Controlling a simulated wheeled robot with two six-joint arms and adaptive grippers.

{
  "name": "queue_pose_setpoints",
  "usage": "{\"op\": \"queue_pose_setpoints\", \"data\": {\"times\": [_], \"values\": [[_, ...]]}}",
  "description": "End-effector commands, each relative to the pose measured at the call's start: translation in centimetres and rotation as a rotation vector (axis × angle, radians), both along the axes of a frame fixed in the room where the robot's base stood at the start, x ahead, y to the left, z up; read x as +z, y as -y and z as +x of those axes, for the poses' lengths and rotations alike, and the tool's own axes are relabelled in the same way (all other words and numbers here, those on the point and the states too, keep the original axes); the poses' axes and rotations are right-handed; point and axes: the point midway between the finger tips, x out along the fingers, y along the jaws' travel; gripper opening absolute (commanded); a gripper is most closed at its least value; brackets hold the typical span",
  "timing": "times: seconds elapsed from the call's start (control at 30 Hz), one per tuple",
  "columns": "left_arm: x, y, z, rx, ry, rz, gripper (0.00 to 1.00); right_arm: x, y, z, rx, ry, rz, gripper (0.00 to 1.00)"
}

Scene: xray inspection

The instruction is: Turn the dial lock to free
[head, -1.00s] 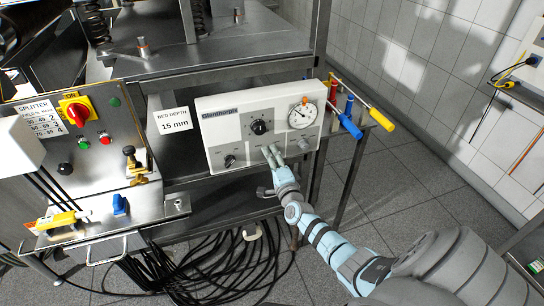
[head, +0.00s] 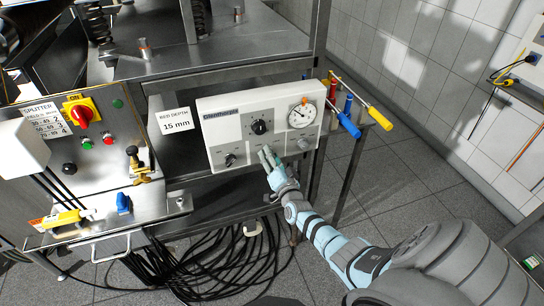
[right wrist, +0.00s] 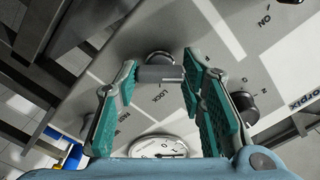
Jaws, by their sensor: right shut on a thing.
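The dial lock (right wrist: 158,62) is a round grey knob with a flat grey bar across it, on the front of a pale control box (head: 221,132). The printed word LOCK shows near it in the right wrist view. My right gripper (right wrist: 162,72) has its green-padded fingers on both sides of the bar and is shut on it. In the head view my right gripper (head: 267,155) reaches the lower middle of the box and hides the knob. My left gripper is not in view.
A black dial (head: 260,127), a gauge (head: 302,114), a small black knob (head: 230,160) and a grey knob (head: 303,143) are close by on the box. Cables (head: 215,265) lie below.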

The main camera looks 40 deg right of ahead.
Motion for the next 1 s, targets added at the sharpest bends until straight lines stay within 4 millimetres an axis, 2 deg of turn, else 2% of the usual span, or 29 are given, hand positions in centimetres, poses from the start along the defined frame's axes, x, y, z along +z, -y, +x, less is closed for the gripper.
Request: {"op": "queue_pose_setpoints", "data": {"times": [0.47, 0.5, 0.6, 0.9, 1.0], "values": [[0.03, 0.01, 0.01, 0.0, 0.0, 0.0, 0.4, -0.21, -0.01, -0.08, 0.0, -0.01, -0.015, 0.09], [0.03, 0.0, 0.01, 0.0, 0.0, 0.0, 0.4, -0.21, -0.01, -0.08, 0.0, -0.01, -0.015, 0.4], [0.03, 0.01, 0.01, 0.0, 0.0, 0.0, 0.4, -0.17, -0.01, -0.06, 0.001, -0.009, -0.014, 0.56], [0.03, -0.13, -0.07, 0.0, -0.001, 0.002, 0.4, -0.08, -0.02, -0.07, 0.0, -0.006, -0.014, 0.57], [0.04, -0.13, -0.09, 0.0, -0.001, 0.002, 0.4, -0.15, -0.2, -0.73, 0.0, -0.006, -0.014, 0.57]]}}
